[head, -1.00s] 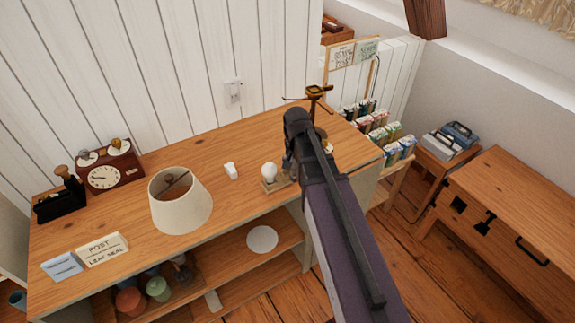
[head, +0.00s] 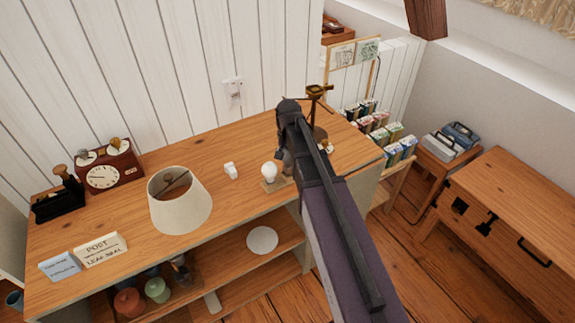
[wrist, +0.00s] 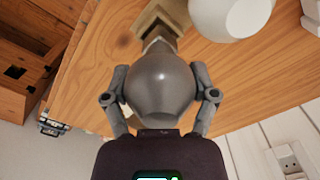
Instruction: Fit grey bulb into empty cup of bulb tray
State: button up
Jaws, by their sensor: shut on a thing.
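The grey bulb (wrist: 160,85) is held between the two fingers of my gripper (wrist: 158,97) in the wrist view, its round end toward the palm and its narrow end pointing at the bulb tray. The small wooden bulb tray (wrist: 152,20) stands on the cabinet top, also seen in the head view (head: 269,187). A white bulb (head: 269,171) stands in the tray and shows in the wrist view (wrist: 232,14). The grey bulb's narrow end overlaps the tray; I cannot tell whether it touches or sits in the empty cup. My arm partly hides the gripper in the head view.
A small white object (head: 231,171) and a lampshade (head: 180,200) stand left of the tray. A brass-topped stand (head: 318,105) rises just behind my gripper.

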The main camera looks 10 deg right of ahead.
aim_at(288, 164)
jog(key=shift+s+f+b, duration=0.1)
jog(key=shift+f+b, duration=1)
jog(key=shift+f, duration=0.35)
jog(key=shift+f, duration=0.15)
jog(key=o, duration=1)
notch_tip(288, 164, up, 12)
jog(key=p, duration=1.2)
jog(key=s+n, duration=0.5)
jog(key=s, duration=1.1)
